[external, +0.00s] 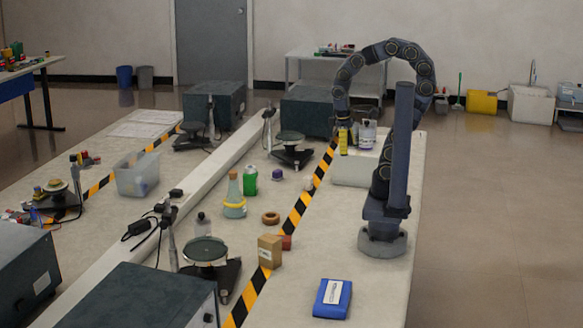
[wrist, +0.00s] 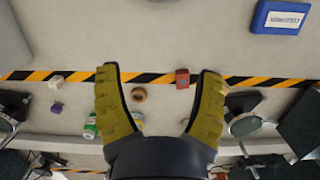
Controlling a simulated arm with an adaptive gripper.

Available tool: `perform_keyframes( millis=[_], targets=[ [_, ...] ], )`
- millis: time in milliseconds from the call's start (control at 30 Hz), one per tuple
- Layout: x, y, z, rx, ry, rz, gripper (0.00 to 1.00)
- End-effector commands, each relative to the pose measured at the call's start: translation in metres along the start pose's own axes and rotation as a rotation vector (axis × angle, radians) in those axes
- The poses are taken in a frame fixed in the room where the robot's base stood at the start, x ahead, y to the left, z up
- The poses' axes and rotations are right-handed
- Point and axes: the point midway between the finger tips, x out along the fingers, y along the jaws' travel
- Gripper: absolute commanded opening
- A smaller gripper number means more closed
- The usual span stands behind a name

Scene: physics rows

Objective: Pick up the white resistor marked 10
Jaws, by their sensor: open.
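A small whitish block (external: 308,183), perhaps the white resistor, lies on the bench beside the striped tape. It also shows at the left of the wrist view (wrist: 56,81); its marking is too small to read. My gripper (external: 346,150) is raised above the bench near the white box, pointing down, apart from the block. In the wrist view my gripper (wrist: 160,72) has its yellow fingers spread wide with nothing held between them. The whitish block lies to the left, outside the fingers.
A purple cube (external: 278,175) is near the block. A green can (external: 250,180), flask (external: 235,198), brown ring (external: 270,218), wooden block (external: 270,251) and red block (external: 286,242) stand around. A white box (external: 352,172) with bottles is close to my arm. A blue box (external: 332,298) lies in front.

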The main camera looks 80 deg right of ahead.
Motion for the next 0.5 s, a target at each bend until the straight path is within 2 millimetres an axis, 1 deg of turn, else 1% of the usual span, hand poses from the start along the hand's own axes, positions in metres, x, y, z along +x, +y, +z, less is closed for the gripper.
perform_keyframes(
  millis=[133, 167, 200, 267, 300, 367, 400, 467, 500],
  targets=[
    [-0.006, 0.02, -0.045, 0.211, 0.008, -0.006, 0.68],
    [-0.007, 0.026, -0.057, 0.263, 0.012, -0.006, 0.68],
    [-0.007, 0.036, -0.074, 0.334, 0.02, -0.007, 0.68],
    [-0.006, 0.051, -0.097, 0.439, 0.029, -0.009, 0.68],
    [-0.004, 0.063, -0.111, 0.507, 0.033, -0.01, 0.68],
    [0.001, 0.082, -0.132, 0.606, 0.036, -0.008, 0.68],
    [0.004, 0.096, -0.145, 0.671, 0.044, -0.008, 0.68],
    [0.012, 0.117, -0.164, 0.767, 0.05, -0.011, 0.68],
    [0.018, 0.133, -0.176, 0.829, 0.056, -0.012, 0.68]
  ],
)
